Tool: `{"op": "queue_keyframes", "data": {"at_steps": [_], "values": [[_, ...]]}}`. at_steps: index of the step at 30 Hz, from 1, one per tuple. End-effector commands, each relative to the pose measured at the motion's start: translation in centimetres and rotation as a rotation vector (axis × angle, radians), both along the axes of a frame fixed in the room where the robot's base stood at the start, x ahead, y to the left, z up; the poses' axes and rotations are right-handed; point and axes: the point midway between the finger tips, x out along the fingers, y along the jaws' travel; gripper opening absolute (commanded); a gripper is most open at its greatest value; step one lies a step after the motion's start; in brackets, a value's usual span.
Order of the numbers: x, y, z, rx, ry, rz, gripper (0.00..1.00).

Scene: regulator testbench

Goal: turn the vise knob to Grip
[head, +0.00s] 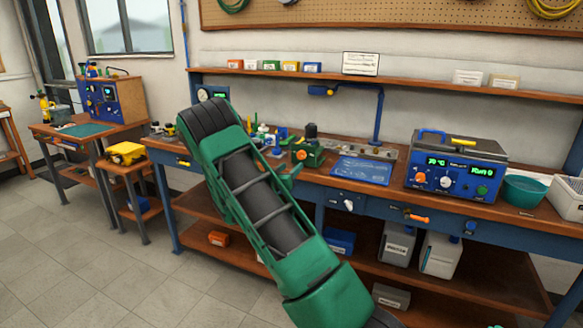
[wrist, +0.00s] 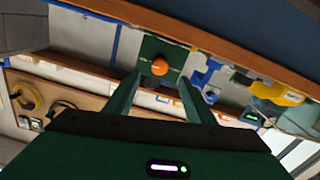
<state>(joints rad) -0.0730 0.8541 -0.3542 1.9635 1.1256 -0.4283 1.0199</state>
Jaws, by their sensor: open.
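The green vise (head: 312,152) stands on the workbench, with its round orange knob (head: 301,155) on the front. In the wrist view the orange knob (wrist: 160,67) sits on the vise's dark green face (wrist: 153,47). A small pale label beside the knob is too small to read, and I cannot tell the knob's setting. My gripper (wrist: 160,82) is open, its two green fingers pointing at the vise face. The knob appears between the fingertips in the picture; I cannot tell whether they touch it. In the head view my arm hides most of the gripper.
The workbench (head: 460,205) also holds a blue mat (head: 361,171), a blue instrument box (head: 456,170) and a teal bowl (head: 525,190). A blue post-mounted arm (head: 379,112) rises behind the mat. Several small items stand left of the vise. Floor is clear at left.

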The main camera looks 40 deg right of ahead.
Motion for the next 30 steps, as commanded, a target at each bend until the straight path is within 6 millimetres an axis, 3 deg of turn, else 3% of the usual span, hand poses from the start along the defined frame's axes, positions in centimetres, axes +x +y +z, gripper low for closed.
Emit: {"op": "queue_keyframes", "data": {"at_steps": [13,17,20,24,30], "values": [[-0.3,0.6,0.0,0.001,0.000,-0.001,0.49],[-1.4,0.1,0.5,0.027,0.003,-0.029,0.49],[-3.5,-0.6,1.1,0.084,0.017,-0.083,0.49],[-8.2,-1.2,1.7,0.223,0.062,-0.179,0.49],[-15.0,0.2,1.7,0.460,0.160,-0.266,0.49]]}}
